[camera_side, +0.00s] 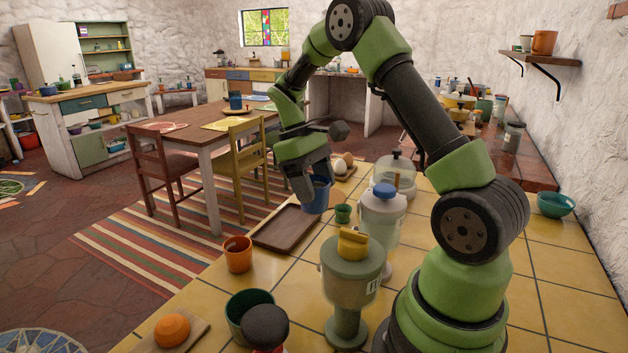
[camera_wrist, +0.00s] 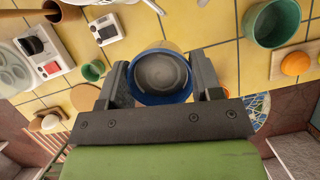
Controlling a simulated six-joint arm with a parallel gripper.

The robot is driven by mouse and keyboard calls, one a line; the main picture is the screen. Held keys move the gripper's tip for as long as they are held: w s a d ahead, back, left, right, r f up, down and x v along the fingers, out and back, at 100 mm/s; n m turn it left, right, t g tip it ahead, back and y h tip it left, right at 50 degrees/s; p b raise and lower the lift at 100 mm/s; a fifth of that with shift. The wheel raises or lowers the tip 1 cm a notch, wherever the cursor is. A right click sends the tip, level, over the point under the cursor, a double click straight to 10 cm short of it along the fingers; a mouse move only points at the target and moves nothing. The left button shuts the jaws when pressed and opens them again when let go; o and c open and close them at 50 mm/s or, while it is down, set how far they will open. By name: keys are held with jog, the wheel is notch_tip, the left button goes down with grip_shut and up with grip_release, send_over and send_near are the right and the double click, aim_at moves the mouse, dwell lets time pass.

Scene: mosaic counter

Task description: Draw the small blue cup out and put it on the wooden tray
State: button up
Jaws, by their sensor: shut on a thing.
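The small blue cup (camera_side: 319,196) is upright between the fingers of my gripper (camera_side: 310,188). In the wrist view the cup (camera_wrist: 162,76) shows its round open mouth, with a finger of my gripper (camera_wrist: 161,84) on either side. The gripper is shut on it. The wooden tray (camera_side: 284,229) is a shallow dark rectangle on the yellow tiled counter. In the side view the cup overlaps the tray's right far corner. I cannot tell how high the cup is held. The tray is not clearly seen in the wrist view.
A small green cup (camera_side: 343,213) stands right of the tray, and an orange cup (camera_side: 238,254) stands nearer. A lidded jar with a blue top (camera_side: 383,215) and a grey-green jar with a yellow top (camera_side: 351,280) stand close by. A glass dome (camera_side: 395,175) is behind.

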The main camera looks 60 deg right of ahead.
jog(key=x, duration=0.8)
jog(key=shift+w+f, duration=0.3)
jog(key=shift+f, duration=0.2)
dwell(2.8)
jog(key=shift+s+a+f, duration=0.1)
jog(key=shift+s+f, duration=0.1)
jog(key=shift+f, duration=0.15)
jog(key=shift+c, duration=1.3)
jog(key=shift+f, duration=0.2)
jog(key=shift+s+f, duration=0.2)
jog(key=shift+f, duration=0.4)
jog(key=shift+c, duration=1.2)
jog(key=shift+a+f, duration=0.1)
jog(key=shift+f, duration=0.15)
jog(key=shift+x, duration=1.1)
jog(key=shift+c, duration=0.2)
jog(key=shift+w+f, duration=0.1)
jog(key=shift+f, duration=0.1)
jog(key=shift+w+d, duration=0.1)
jog(key=shift+d, duration=0.1)
